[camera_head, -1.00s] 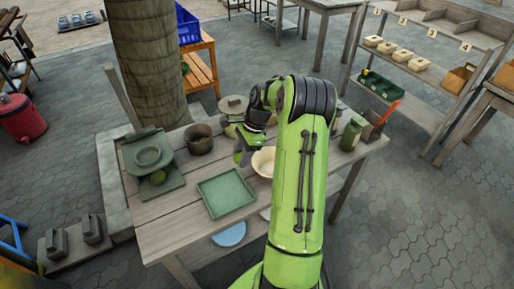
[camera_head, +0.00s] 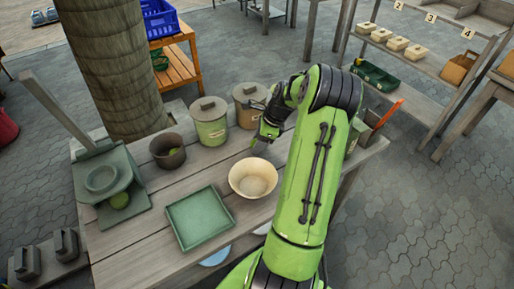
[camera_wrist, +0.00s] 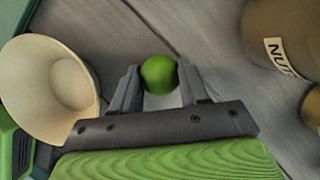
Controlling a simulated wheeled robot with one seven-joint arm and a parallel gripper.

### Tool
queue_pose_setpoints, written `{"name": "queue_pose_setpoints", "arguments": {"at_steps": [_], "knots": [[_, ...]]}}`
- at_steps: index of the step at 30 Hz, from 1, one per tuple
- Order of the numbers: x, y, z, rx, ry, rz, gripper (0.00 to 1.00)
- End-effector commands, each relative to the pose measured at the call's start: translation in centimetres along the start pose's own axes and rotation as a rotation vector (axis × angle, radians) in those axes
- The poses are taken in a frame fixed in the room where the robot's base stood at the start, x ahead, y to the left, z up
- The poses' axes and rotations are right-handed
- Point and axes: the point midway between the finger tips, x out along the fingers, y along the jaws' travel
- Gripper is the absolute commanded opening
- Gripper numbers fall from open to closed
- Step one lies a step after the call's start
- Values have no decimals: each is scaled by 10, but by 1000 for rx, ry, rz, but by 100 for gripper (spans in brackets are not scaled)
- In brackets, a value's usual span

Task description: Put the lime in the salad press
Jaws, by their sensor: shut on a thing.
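The lime (camera_wrist: 159,75) is round and bright green, held between the two fingertips in the wrist view. My gripper (camera_wrist: 160,88) is shut on it. In the head view my gripper (camera_head: 263,132) hangs above the table, just behind and right of the cream bowl; the lime there is mostly hidden or too small to make out clearly. The salad press (camera_head: 102,178) is grey-green with a round plate and a long raised lever (camera_head: 52,108), at the table's left end.
A tree trunk (camera_head: 112,70) rises behind the table.

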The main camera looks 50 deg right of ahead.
Motion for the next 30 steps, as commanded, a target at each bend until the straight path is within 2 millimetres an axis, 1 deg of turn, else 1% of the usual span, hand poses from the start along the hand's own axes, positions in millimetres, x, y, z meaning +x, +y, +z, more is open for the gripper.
{"name": "queue_pose_setpoints", "arguments": {"at_steps": [1, 2, 8, 11, 12, 16, 17, 24, 26, 29, 30], "knots": [[12, 1, -5, 0, 0, 3, 10], [13, 0, -6, 0, 0, 1, 10], [11, 0, -5, 0, 0, -1, 10], [14, 0, -6, 0, 0, 0, 10], [14, 0, -6, 0, 0, 0, 48], [14, 0, -6, 0, 0, 0, 67], [13, 0, -6, 0, 0, 0, 70], [13, 0, -5, -1, 0, 0, 70], [10, 0, -4, -1, 0, -1, 70], [-8, -1, -4, 0, 1, -4, 70], [-19, -1, -4, 0, 1, -4, 70]]}}
